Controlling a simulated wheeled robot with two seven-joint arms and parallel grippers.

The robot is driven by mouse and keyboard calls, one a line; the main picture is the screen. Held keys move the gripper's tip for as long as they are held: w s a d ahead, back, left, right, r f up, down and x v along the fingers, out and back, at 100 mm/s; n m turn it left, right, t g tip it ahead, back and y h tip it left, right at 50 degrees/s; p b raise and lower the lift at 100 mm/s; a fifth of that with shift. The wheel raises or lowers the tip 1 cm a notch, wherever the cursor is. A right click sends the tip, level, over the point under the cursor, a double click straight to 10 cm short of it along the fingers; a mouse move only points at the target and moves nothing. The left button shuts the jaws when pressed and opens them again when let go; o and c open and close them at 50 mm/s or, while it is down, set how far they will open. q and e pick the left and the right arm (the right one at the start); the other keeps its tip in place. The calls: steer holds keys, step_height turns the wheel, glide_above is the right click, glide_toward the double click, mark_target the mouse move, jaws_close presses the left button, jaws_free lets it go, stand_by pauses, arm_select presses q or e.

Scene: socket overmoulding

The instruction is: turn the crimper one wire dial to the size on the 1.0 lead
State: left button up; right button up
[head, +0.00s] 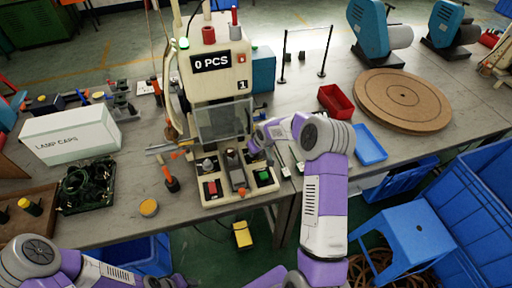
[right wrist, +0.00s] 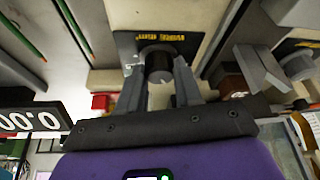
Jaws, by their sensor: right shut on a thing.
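Crimper one (head: 240,52) is the cream machine at the middle of the bench in the head view, with a "0 PCS" display and a "1" label. Its wire dial (right wrist: 159,66) is a dark round knob below a yellow "WIRE mm²" marking in the right wrist view. My right gripper (right wrist: 160,92) has a finger on each side of the dial and is shut on it. In the head view the right gripper (head: 254,148) is at the crimper's right side, and the dial is hidden there. The dial's setting is not readable. I cannot pick out the 1.0 lead. My left gripper is out of view.
A "LAMP CAPS" box (head: 70,135) and a dark tray of parts (head: 86,186) are left of the crimper. A red bin (head: 337,101), a blue tray (head: 368,146) and a round wooden board (head: 403,98) are to the right. A blue stool (head: 418,232) stands before the bench.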

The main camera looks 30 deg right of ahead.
steer(key=n+y+p, duration=0.1)
steer(key=n, duration=0.1)
steer(key=shift+d+n, duration=0.15)
steer(key=shift+n, duration=0.15)
steer(key=shift+w+n+g+y, duration=0.1)
steer(key=shift+n+g+y, duration=0.4)
steer(key=shift+n, duration=1.3)
steer(key=shift+y, duration=0.3)
steer(key=o, duration=1)
steer(key=shift+o, duration=0.2)
steer(key=p+v, duration=0.1)
steer(key=v, duration=0.6)
steer(key=shift+r, duration=0.25)
